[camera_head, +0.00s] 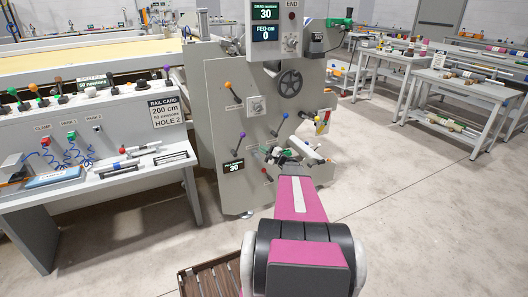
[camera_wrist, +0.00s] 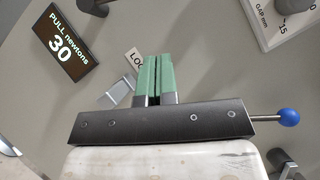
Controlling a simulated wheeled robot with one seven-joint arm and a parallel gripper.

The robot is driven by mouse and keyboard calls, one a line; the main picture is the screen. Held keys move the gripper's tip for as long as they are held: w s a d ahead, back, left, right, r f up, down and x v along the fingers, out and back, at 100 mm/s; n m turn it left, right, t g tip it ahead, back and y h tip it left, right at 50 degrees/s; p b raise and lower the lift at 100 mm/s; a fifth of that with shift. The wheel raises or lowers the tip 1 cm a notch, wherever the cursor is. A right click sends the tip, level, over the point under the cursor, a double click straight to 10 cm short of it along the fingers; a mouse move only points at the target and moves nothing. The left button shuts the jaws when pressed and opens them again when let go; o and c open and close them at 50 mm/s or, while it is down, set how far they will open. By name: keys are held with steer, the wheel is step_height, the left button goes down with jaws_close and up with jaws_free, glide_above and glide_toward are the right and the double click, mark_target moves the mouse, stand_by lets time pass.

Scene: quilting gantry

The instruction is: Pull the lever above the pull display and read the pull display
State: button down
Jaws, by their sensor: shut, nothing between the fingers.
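The pull display (camera_head: 232,166) is a small dark panel low on the left of the grey machine. In the wrist view the pull display (camera_wrist: 62,45) is tilted and reads "PULL newtons 30". A lever with a purple ball (camera_head: 241,136) stands just above it in the head view. My gripper (camera_wrist: 152,78) has green fingers, shut together with nothing between them. In the head view my arm reaches to the machine's front, right of the display; the fingertips are hard to make out there. A dark metal part (camera_wrist: 92,6) shows beside the display's upper edge, cut off by the frame.
A blue-ball rod (camera_wrist: 288,117) lies right of my fingers. A partly hidden "LOC" label (camera_wrist: 135,58) is behind them. A handwheel (camera_head: 289,83) sits above.

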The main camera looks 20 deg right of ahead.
steer(key=shift+w+a+r, duration=0.5)
steer(key=shift+w+a, duration=0.45)
steer(key=shift+a, duration=0.2)
steer(key=shift+w+a+r, duration=0.55)
steer(key=shift+w+a, duration=0.45)
steer(key=shift+a, duration=0.2)
steer(key=shift+w+a+r, duration=0.5)
steer(key=shift+w+a, duration=0.45)
steer(key=shift+a, duration=0.2)
steer(key=shift+a+r, duration=0.1)
